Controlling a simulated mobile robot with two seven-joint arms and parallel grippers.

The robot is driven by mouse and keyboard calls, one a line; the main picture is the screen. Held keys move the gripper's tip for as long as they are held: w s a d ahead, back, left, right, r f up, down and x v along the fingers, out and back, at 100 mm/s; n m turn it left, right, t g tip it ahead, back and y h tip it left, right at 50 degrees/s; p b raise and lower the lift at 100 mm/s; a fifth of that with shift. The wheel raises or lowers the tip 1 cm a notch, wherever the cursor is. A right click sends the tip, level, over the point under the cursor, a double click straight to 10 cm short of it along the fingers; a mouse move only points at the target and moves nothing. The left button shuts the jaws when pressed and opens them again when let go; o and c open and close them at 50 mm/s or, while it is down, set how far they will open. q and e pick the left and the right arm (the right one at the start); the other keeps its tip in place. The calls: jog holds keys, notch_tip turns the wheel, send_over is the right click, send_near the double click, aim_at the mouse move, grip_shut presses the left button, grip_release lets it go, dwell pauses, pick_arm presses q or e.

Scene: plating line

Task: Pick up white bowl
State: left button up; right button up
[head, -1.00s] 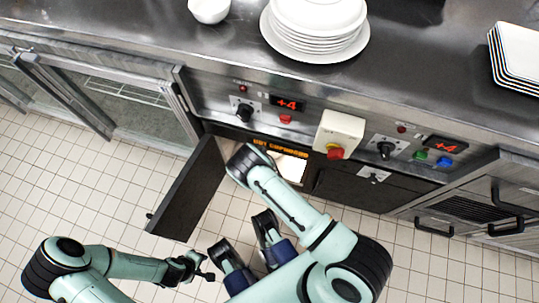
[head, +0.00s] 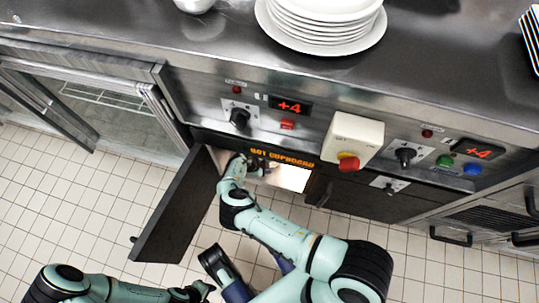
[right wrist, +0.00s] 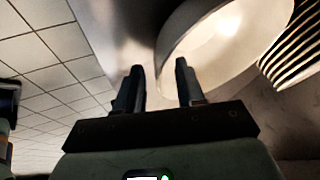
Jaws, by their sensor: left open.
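A white bowl (right wrist: 215,45) fills the upper middle of the right wrist view, its round rim and bright inside showing. My right gripper (right wrist: 159,65) is open there, its two fingers apart. The right fingertip overlaps the bowl's near rim in the picture; I cannot tell whether they touch. In the head view my right gripper (head: 258,166) is at the open hot cupboard, partly hidden, and the bowl there cannot be made out. Another white bowl (head: 194,4) stands on the counter, cut off by the top edge. My left gripper (head: 200,291) is open and empty, low over the floor.
The dark cupboard door (head: 178,215) stands open left of my right arm. A stack of white plates (head: 320,38) stands on the steel counter (head: 120,40). A control box (head: 352,139) juts out above the cupboard.

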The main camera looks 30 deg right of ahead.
jog(key=shift+d+f, duration=0.35)
jog(key=shift+f, duration=0.3)
grip_shut()
jog(key=shift+r, duration=0.25)
